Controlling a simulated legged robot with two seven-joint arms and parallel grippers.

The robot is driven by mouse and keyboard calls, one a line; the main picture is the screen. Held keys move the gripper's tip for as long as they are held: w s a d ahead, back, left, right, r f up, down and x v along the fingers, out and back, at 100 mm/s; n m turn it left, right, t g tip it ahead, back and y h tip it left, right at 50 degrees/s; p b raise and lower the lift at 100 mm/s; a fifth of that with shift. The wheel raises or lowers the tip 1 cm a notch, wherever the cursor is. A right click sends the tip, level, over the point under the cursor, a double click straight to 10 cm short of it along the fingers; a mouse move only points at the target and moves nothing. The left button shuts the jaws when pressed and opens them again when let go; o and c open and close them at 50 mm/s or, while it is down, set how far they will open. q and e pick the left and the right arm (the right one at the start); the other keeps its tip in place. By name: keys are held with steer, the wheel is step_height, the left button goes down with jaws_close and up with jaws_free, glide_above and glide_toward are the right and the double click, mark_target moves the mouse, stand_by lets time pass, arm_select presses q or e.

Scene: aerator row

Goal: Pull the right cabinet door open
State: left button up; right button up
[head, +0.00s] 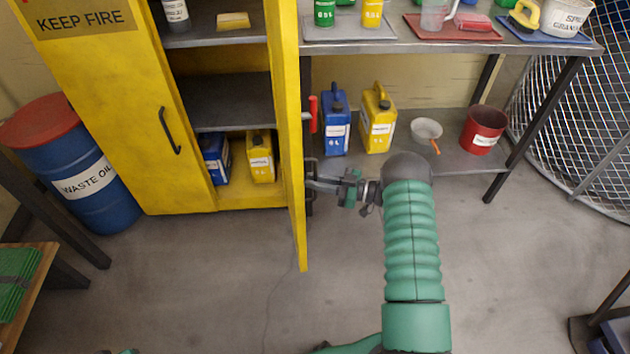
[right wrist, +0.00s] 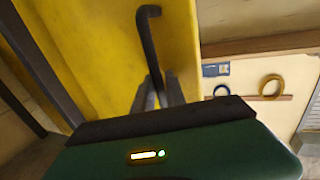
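The right cabinet door (head: 287,120) is yellow and stands swung out from the cabinet, seen nearly edge-on in the head view. Its face also fills much of the right wrist view (right wrist: 95,50). The door's black bar handle (right wrist: 149,40) is on the face turned towards my right gripper. My right gripper (head: 316,182) reaches it from the right; in the right wrist view its two fingers (right wrist: 158,88) lie on either side of the handle's lower part and look shut on it. The finger contact is partly hidden. My left gripper is not in view.
The left cabinet door (head: 120,100) is at the left, beside a blue drum (head: 85,175). Shelves (head: 232,97) hold containers inside. A workbench (head: 400,47) with a lower shelf of cans stands right of the open door. The floor (head: 240,285) in front is clear.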

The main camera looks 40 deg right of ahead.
steer(key=o, duration=0.3)
steer(key=shift+s+d, duration=0.1)
steer(key=p+v, duration=0.3)
steer(key=v, duration=1.3)
steer(key=shift+s+d, duration=0.2)
steer(key=shift+d, duration=0.05)
steer(key=shift+s, duration=0.1)
